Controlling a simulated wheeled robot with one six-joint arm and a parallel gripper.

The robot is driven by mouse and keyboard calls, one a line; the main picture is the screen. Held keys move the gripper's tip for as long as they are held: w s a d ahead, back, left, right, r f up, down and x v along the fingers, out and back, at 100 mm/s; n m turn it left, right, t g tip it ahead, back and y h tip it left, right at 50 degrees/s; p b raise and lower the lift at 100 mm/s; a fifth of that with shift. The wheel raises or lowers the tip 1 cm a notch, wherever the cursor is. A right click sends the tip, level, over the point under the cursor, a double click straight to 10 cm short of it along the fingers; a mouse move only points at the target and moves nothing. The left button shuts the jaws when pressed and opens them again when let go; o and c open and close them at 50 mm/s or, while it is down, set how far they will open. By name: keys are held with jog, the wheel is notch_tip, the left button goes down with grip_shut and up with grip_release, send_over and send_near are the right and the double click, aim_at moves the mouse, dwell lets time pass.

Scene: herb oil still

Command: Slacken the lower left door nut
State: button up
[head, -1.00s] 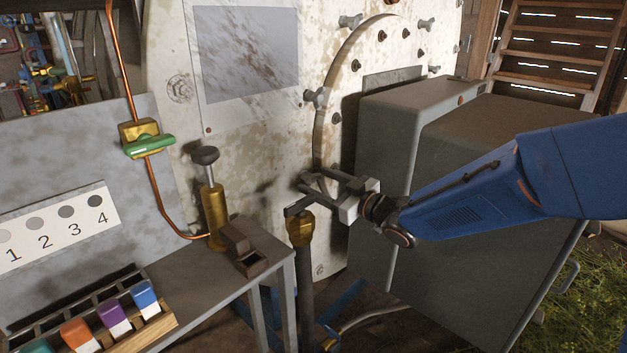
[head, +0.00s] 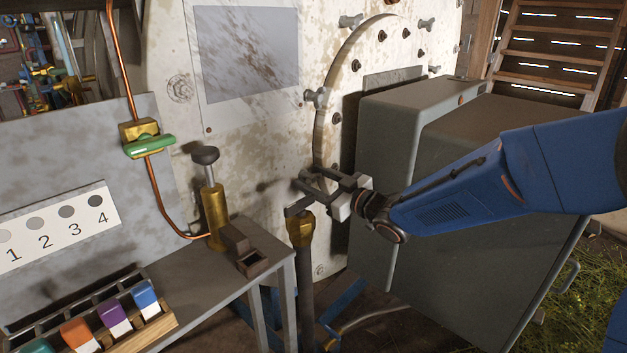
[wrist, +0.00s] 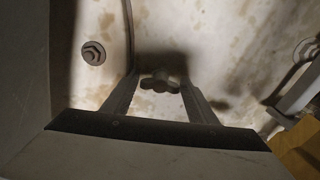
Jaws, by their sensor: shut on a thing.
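The lower left door nut (wrist: 160,84) is a dark wing nut. It shows in the wrist view between my two fingers, in front of the stained pale metal. My gripper (wrist: 158,92) is shut on it. In the head view my gripper (head: 312,186) reaches in from the right, at the lower left rim of the round door (head: 326,130). There the fingers hide the nut. How far the nut is turned cannot be told. Another wing nut (head: 317,97) sits higher on the door's left rim.
A brass fitting with a grey lever (head: 300,228) stands on a pipe just below my gripper. A large grey cabinet (head: 480,130) is close on the right. A bench (head: 270,240) with a brass hand pump (head: 214,205) is at left.

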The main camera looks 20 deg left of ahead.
jog(key=n, duration=0.5)
jog(key=shift+n, duration=0.4)
jog(key=n, duration=0.5)
jog(key=shift+f, duration=0.1)
jog(key=n, duration=0.7)
jog(key=shift+s+f, duration=0.1)
jog(key=o, duration=0.8)
jog(key=shift+d, duration=0.15)
jog(key=v, duration=1.7)
jog(key=shift+s+d, duration=0.1)
